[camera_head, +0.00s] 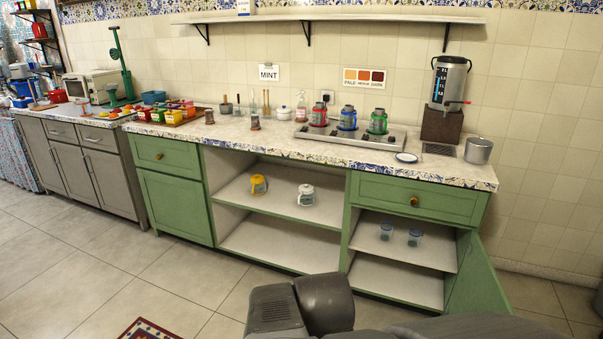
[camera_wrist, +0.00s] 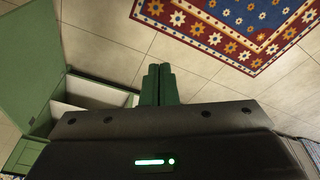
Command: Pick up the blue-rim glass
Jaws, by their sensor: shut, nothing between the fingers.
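Two small bluish glasses stand upright on the upper shelf of the open right cabinet: a left one (camera_head: 386,231) and a right one (camera_head: 414,237). They are too small in the head view to tell their rims apart. In the wrist view my gripper (camera_wrist: 160,68) is shut and empty, its two fingers side by side above the floor. The head view shows dark parts of my arm low in front of the counter, but not the fingertips. No glass shows in the wrist view.
The cabinet's green door (camera_head: 479,277) stands open at its right side; it is a possible obstacle. A yellow pot (camera_head: 259,184) and a white pot (camera_head: 306,195) sit on the middle shelf. A patterned rug (camera_wrist: 235,25) lies on the otherwise clear floor.

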